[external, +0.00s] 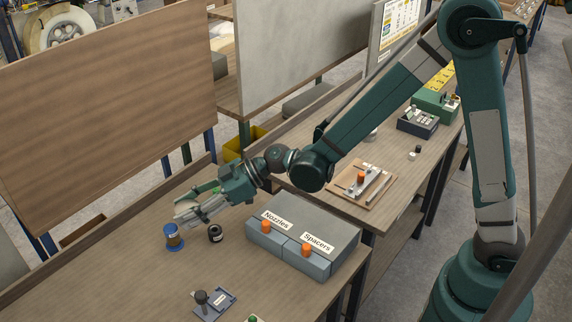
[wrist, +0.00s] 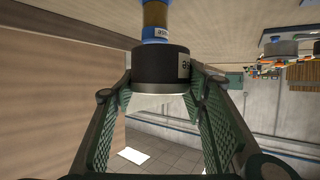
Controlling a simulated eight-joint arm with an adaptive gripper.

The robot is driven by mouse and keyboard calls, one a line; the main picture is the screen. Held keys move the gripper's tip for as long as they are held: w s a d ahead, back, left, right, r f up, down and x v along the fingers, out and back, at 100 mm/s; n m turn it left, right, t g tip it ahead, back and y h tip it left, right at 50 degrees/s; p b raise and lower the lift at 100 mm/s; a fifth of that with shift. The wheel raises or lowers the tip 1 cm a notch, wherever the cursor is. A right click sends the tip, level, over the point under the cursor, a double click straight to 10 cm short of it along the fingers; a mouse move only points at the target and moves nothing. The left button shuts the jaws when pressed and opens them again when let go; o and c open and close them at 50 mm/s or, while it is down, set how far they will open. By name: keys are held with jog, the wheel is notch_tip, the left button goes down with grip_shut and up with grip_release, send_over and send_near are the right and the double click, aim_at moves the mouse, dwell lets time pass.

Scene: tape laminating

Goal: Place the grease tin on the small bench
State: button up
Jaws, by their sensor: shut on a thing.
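The grease tin (wrist: 160,68) is a short black cylinder with a pale end and a partly readable white label. In the wrist view it sits between the fingertips of my gripper (wrist: 160,88), which is shut on it. In the external view my gripper (external: 185,211) is above the left bench (external: 130,258). There, only a pale part of the held tin (external: 184,207) shows between the fingers. Another bench (external: 403,180) stands to the right behind the drawer box; I cannot tell which is the small bench.
A blue-ended tan container (external: 173,236) stands below my gripper, and a black labelled container (external: 215,233) stands just right of it. A grey drawer box (external: 318,228) with orange knobs is further right. A wooden tray (external: 340,190) lies on the right bench. A dark blue fixture (external: 214,305) is in front.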

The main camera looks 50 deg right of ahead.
aim_at(293, 144)
jog(key=w+d+m+t+h, duration=0.2)
jog(key=w+d, duration=0.1)
jog(key=d, duration=1.1)
jog(key=w+d+m+t+h, duration=0.2)
jog(key=w+d+m, duration=0.1)
jog(key=d, duration=1.1)
jog(key=s+d+m+t+h, duration=0.1)
jog(key=d+m+h, duration=0.1)
jog(key=d, duration=1.1)
jog(key=s+d+m+t+h+b, duration=0.1)
jog(key=d+m+h, duration=0.1)
jog(key=d, duration=1.1)
jog(key=shift+s+d+h, duration=0.3)
jog(key=shift+s+d, duration=0.05)
jog(key=shift+d, duration=0.05)
jog(key=shift+f+b, duration=1)
jog(key=shift+f, duration=2)
jog(key=shift+f+b, duration=0.55)
jog(key=shift+f, duration=1.35)
jog(key=shift+f, duration=0.1)
